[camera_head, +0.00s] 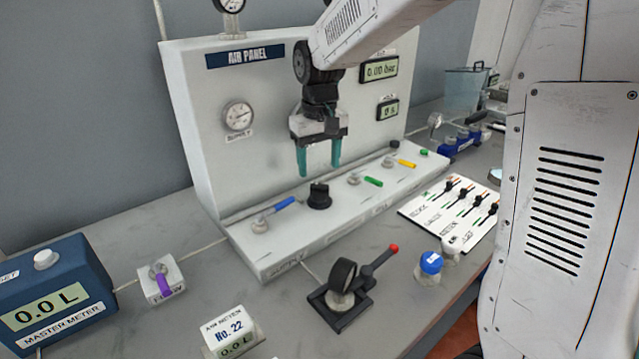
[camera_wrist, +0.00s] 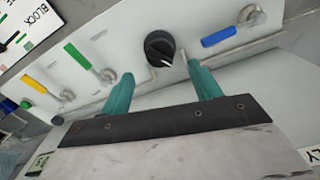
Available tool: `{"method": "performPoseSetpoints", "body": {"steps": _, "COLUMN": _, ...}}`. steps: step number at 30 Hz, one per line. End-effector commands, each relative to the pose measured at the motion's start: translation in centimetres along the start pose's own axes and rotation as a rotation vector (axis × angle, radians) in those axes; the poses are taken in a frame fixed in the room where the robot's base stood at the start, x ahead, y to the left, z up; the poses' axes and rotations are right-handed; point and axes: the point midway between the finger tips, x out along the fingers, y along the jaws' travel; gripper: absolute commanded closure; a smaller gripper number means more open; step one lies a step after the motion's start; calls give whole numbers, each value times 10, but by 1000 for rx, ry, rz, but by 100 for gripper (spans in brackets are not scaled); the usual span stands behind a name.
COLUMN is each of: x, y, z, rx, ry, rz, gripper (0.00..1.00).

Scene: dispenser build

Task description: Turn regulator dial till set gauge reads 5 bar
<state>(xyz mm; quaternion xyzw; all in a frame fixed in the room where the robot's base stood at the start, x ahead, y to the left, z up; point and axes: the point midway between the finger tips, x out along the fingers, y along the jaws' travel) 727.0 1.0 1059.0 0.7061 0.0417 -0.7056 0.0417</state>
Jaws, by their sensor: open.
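The black regulator dial (camera_head: 319,196) stands on the sloped front ledge of the white air panel (camera_head: 190,120), between blue and green levers. In the wrist view the dial (camera_wrist: 160,48) shows a pale pointer line. My gripper (camera_head: 319,168) is open, its teal fingers pointing down above the dial. In the wrist view its fingertips (camera_wrist: 159,70) are apart with nothing between them, and the dial lies just beyond them. A digital readout (camera_head: 379,69) on the panel appears to read 0.00 bar; its label is hidden by my arm.
A round gauge (camera_head: 238,116) sits on the panel's left. Blue (camera_head: 280,205), green (camera_head: 372,181) and yellow (camera_head: 405,163) levers flank the dial. A red-tipped lever (camera_head: 392,249) stands in front. A master meter (camera_head: 55,300) is at left.

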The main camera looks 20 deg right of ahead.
Motion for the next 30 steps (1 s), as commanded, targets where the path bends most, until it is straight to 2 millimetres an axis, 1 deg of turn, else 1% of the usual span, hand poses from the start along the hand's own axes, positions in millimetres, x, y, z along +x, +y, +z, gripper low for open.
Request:
{"method": "performPoseSetpoints", "body": {"steps": 3, "x": 21, "y": 0, "z": 1, "rx": 0, "ry": -5, "rz": 0, "gripper": 37}}
{"method": "performPoseSetpoints", "body": {"steps": 9, "x": 49, "y": 0, "z": 1, "rx": 0, "ry": -4, "rz": 0, "gripper": 37}}
{"method": "performPoseSetpoints", "body": {"steps": 14, "x": 59, "y": 0, "z": 1, "rx": 0, "ry": -2, "rz": 0, "gripper": 37}}
{"method": "performPoseSetpoints", "body": {"steps": 21, "x": 60, "y": 0, "z": 1, "rx": 0, "ry": -1, "rz": 0, "gripper": 37}}
{"method": "performPoseSetpoints", "body": {"steps": 22, "x": 60, "y": 0, "z": 1, "rx": 0, "ry": -1, "rz": 0, "gripper": 40}}
{"method": "performPoseSetpoints", "body": {"steps": 23, "x": 60, "y": 0, "z": 1, "rx": 0, "ry": -1, "rz": 0, "gripper": 48}}
{"method": "performPoseSetpoints", "body": {"steps": 24, "x": 60, "y": 0, "z": 1, "rx": 0, "ry": -1, "rz": 0, "gripper": 60}}
{"method": "performPoseSetpoints", "body": {"steps": 26, "x": 60, "y": 0, "z": 1, "rx": 0, "ry": -1, "rz": 0, "gripper": 76}}
{"method": "performPoseSetpoints", "body": {"steps": 27, "x": 60, "y": 0, "z": 1, "rx": 0, "ry": -1, "rz": 0, "gripper": 82}}
{"method": "performPoseSetpoints", "body": {"steps": 30, "x": 60, "y": 0, "z": 1, "rx": 1, "ry": -1, "rz": 0, "gripper": 82}}
